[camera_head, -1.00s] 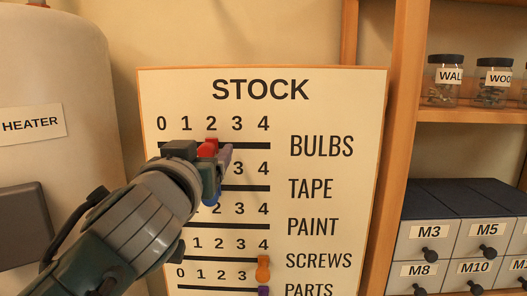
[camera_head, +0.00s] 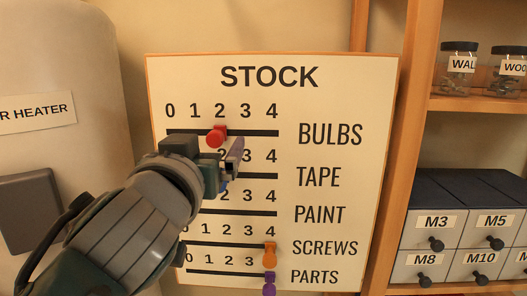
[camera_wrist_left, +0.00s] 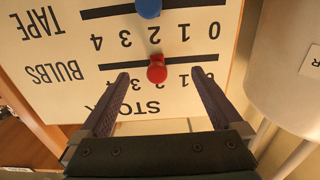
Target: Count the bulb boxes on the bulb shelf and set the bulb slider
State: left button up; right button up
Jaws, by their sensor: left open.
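The cream STOCK board (camera_head: 330,105) has several labelled slider rows. The red bulb slider (camera_head: 216,134) sits below the 2 on the top row, BULBS; it also shows in the left wrist view (camera_wrist_left: 157,70). My left gripper (camera_head: 215,158) is open and empty in front of the board, just below the red slider in the head view. In the left wrist view its two purple fingers (camera_wrist_left: 158,76) stand wide on either side of the red slider, with gaps on both sides. My right gripper is not in view. The bulb shelf and bulb boxes are not in view.
A blue slider (camera_wrist_left: 148,8) sits near the 2 on the TAPE row. An orange slider (camera_head: 270,254) and a purple slider (camera_head: 269,285) are at 4 on SCREWS and PARTS. The heater (camera_head: 60,70) stands left; labelled drawers (camera_head: 437,228) and jars (camera_head: 460,70) stand right.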

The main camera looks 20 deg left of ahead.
pick_arm(q)
jog(key=v, duration=0.6)
jog(key=shift+s, duration=0.3)
jog(key=s+a+f+g, duration=0.4)
jog(key=s+f+g, duration=0.25)
jog(key=f, duration=0.25)
jog(key=s+d+f+m+g+h, duration=0.2)
jog(key=s+f+m+g, duration=0.15)
jog(key=s, duration=0.55)
jog(key=s+d+f+m+g+h, duration=0.2)
jog(key=s+d+f+g+h, duration=0.15)
jog(key=s, duration=0.55)
notch_tip(320, 180, up, 35)
jog(key=p, duration=3.5)
jog(key=shift+w+a+f+n+y, duration=0.15)
jog(key=shift+w+a+n+y, duration=0.1)
jog(key=shift+a+n+y, duration=0.15)
